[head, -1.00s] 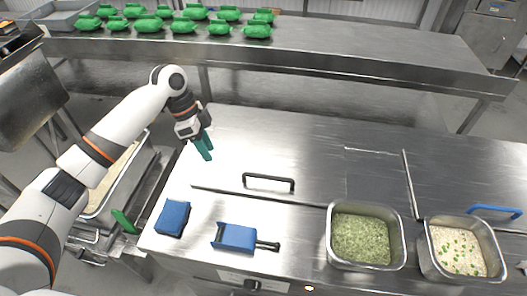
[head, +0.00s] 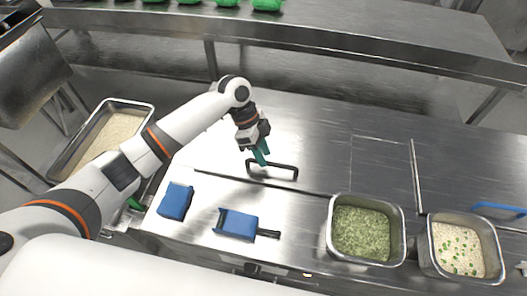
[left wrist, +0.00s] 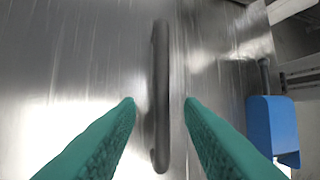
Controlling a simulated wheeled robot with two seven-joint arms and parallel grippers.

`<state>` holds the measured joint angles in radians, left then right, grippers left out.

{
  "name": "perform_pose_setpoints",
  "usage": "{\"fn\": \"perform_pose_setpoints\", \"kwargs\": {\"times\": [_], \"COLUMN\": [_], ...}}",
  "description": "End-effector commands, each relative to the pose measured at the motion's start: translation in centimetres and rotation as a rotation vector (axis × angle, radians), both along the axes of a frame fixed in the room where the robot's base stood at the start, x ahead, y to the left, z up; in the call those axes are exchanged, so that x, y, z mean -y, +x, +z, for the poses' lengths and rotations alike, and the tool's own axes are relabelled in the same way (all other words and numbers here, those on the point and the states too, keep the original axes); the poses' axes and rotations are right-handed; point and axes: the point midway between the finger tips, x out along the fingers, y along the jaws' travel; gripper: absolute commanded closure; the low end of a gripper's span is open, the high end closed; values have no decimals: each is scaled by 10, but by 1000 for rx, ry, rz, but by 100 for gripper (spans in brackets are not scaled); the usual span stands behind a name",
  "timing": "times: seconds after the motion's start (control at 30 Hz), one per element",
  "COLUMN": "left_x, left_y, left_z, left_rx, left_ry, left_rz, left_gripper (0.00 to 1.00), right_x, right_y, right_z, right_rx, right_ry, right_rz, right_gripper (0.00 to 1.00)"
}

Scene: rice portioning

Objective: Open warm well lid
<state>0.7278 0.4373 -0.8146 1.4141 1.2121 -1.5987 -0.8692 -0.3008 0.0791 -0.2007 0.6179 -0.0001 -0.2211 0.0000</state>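The warm well lid (head: 310,140) is a flat steel panel in the counter top and lies shut. Its black bar handle (head: 285,174) stands near the lid's front edge. My left gripper (head: 260,160) is at the left end of the handle in the head view. In the left wrist view the handle (left wrist: 160,60) runs upright in the picture between the two green fingers (left wrist: 160,104), which are open with a gap on each side. I cannot tell how deep the fingers reach. My right gripper is not in view.
Two blue tools, a block (head: 175,201) and a scoop (head: 238,225), lie in front of the lid. Pans of green food (head: 362,232) and of rice with green bits (head: 462,247) stand at right. A rice pan (head: 60,165) is at left; a blue handle (head: 498,209) is far right.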

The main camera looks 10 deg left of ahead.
Motion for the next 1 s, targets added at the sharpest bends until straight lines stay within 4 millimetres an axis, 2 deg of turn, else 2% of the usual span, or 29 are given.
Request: {"fn": "perform_pose_setpoints", "kwargs": {"times": [0.1, 0.4, 0.63, 1.0], "left_x": [3, 4, 4, 4], "left_y": [-2, -2, -2, 0], "left_z": [-7, -10, -9, -4], "left_rx": [0, 1, 1, 2], "left_ry": [0, 1, 1, 0], "left_rz": [-1, -1, -1, 0], "left_gripper": [66, 66, 100, 100], "right_x": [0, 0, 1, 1], "right_y": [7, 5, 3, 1], "right_z": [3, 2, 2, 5], "right_rx": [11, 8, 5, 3], "right_ry": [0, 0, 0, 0], "right_rz": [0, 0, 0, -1], "right_gripper": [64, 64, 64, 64]}}
